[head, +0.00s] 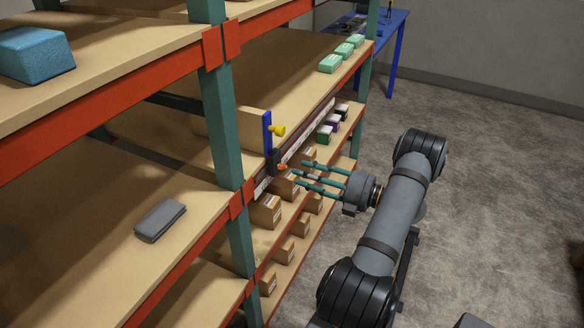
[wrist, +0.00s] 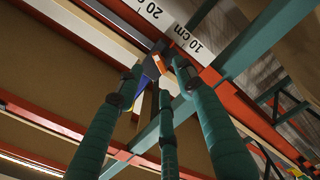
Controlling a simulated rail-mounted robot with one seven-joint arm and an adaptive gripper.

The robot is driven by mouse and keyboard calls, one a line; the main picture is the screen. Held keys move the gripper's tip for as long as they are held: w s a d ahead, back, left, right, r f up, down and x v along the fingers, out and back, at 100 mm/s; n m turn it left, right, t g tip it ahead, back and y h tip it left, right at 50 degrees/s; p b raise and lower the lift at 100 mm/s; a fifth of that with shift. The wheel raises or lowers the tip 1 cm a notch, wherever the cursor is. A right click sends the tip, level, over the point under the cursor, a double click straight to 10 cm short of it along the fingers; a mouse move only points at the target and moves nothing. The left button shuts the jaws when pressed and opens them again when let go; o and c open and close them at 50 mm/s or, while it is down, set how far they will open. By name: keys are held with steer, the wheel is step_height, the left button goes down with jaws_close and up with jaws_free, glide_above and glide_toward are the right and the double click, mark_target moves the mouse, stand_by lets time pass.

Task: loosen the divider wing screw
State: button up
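A tan divider panel (head: 252,129) with a blue front strip (head: 267,130) stands on the middle shelf; a yellow knob (head: 278,130) sticks out of the strip. Below it, a dark clamp block (head: 273,158) sits at the red shelf edge with a small orange piece (head: 283,167), probably the wing screw. In the wrist view the orange piece (wrist: 164,57) shows just beyond my fingertips. My gripper (head: 298,173) has three teal fingers, spread apart and empty, pointing at the orange piece from the aisle side. I cannot tell whether any fingertip touches it.
A white scale strip (wrist: 178,25) marked 10 cm and 20 cm runs along the shelf edge. Cardboard boxes (head: 267,211) fill the lower shelves. Green boxes (head: 331,63) stand farther along the shelf. A teal upright (head: 222,120) rises left of the divider. The aisle floor (head: 500,170) is clear.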

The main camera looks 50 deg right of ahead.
mark_target(284, 169)
steer(key=m, duration=0.2)
steer(key=w+m+p, duration=0.1)
steer(key=shift+r+m, duration=0.2)
steer(key=shift+m, duration=0.2)
steer(key=shift+f+x, duration=0.2)
steer(key=shift+x, duration=1.65)
steer(key=shift+w+a, duration=0.1)
steer(key=c, duration=0.3)
steer(key=shift+a, duration=0.1)
steer(key=c, duration=0.4)
steer(key=shift+c, duration=0.9)
steer(key=shift+f, duration=0.1)
